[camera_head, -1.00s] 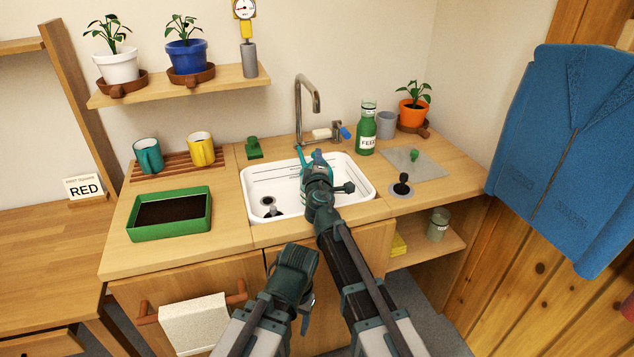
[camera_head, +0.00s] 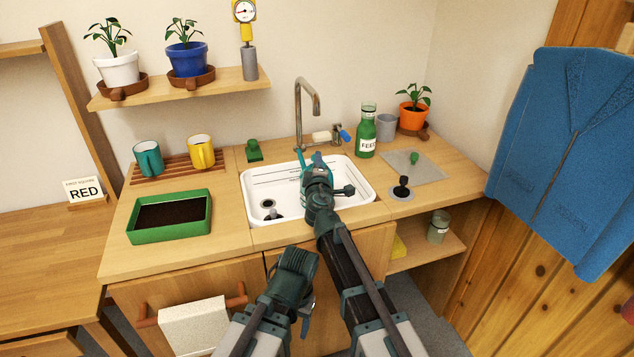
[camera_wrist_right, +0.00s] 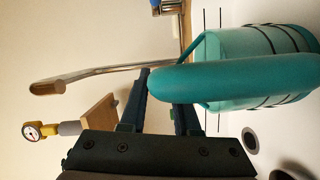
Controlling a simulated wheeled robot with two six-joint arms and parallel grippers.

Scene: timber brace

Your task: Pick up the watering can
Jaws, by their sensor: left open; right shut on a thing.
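The teal watering can (camera_wrist_right: 235,75) shows large in the right wrist view, with its thick curved handle crossing in front of my right gripper (camera_wrist_right: 166,105). My right gripper is shut on the handle. In the head view the right gripper (camera_head: 316,167) is over the white sink (camera_head: 366,190). Only small teal parts of the can (camera_head: 302,161) show there; my wrist hides the rest. My left gripper (camera_head: 306,312) is open and empty, low in front of the cabinet.
A metal faucet (camera_head: 299,110) rises behind the sink. A green feed bottle (camera_head: 366,133), grey cup (camera_head: 386,126) and orange pot (camera_head: 412,117) stand to the right. A green soil tray (camera_head: 170,237) lies left. A shelf (camera_head: 225,87) holds potted plants above.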

